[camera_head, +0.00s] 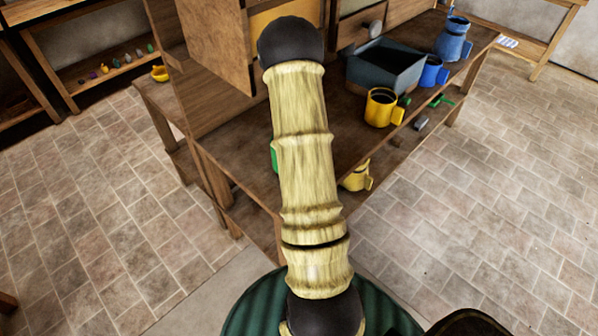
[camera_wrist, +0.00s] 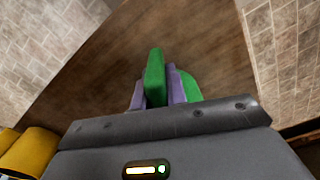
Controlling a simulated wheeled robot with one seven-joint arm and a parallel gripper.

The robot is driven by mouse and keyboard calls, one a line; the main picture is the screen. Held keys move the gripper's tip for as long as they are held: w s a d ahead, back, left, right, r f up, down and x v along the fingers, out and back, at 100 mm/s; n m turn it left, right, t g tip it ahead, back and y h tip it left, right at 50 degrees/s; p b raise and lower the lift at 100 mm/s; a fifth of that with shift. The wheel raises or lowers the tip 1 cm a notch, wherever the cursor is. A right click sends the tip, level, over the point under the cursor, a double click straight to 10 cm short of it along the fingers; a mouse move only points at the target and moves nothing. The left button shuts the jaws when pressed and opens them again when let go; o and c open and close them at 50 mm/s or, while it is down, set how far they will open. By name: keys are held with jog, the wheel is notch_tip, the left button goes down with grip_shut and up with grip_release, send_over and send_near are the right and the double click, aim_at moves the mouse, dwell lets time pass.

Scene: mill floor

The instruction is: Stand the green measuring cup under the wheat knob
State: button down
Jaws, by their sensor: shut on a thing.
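In the wrist view my gripper (camera_wrist: 156,90) has its purple fingers closed on a green thing, which looks like the green measuring cup (camera_wrist: 154,72). An upright green part stands between the fingers and more green shows to their right. Brown wood lies beyond it; I cannot tell whether the cup touches the wood. In the head view my arm hides the gripper, and only a green sliver (camera_head: 274,156) shows at the arm's left edge. A round grey knob (camera_head: 375,28) shows on the wooden cabinet; I cannot tell whether it is the wheat one.
A yellow mug (camera_head: 379,108), a blue-grey bin (camera_head: 384,68), a blue mug (camera_head: 432,73) and a blue jug (camera_head: 453,42) stand on the wooden bench to the right. Another yellow cup (camera_head: 357,177) is lower, beside my arm. Tiled floor is clear on both sides.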

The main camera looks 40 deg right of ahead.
jog(key=shift+w+d+f, duration=0.1)
jog(key=shift+w+d, duration=0.05)
jog(key=shift+w, duration=0.4)
jog(key=shift+w+d, duration=0.15)
jog(key=shift+w, duration=0.4)
jog(key=shift+f+b, duration=0.55)
jog(key=shift+f, duration=0.35)
jog(key=c, duration=1.3)
grip_release()
jog(key=shift+r, duration=0.15)
